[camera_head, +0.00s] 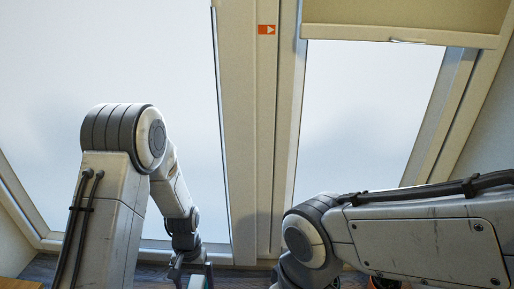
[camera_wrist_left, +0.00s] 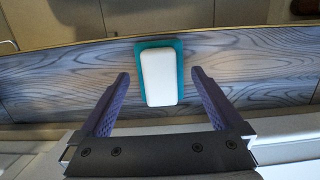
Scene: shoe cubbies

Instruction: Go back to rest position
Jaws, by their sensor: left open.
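My left gripper (camera_wrist_left: 160,74) is open in the left wrist view, its two dark purple fingers apart with nothing held between them. It also shows at the bottom of the head view (camera_head: 190,272), pointing down and partly cut off by the frame edge. Beyond the fingertips, a white rounded block with a teal edge (camera_wrist_left: 158,78) lies on a dark wood-grain surface (camera_wrist_left: 240,75). The gap between fingers and block cannot be judged exactly. My right arm comes in from the right in the head view, bent at the elbow; its gripper is out of view.
Large frosted windows (camera_head: 370,110) with a pale frame (camera_head: 252,130) fill the head view behind my arms. A beige blind (camera_head: 400,14) hangs at the top right. The wood-grain surface is clear on both sides of the block.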

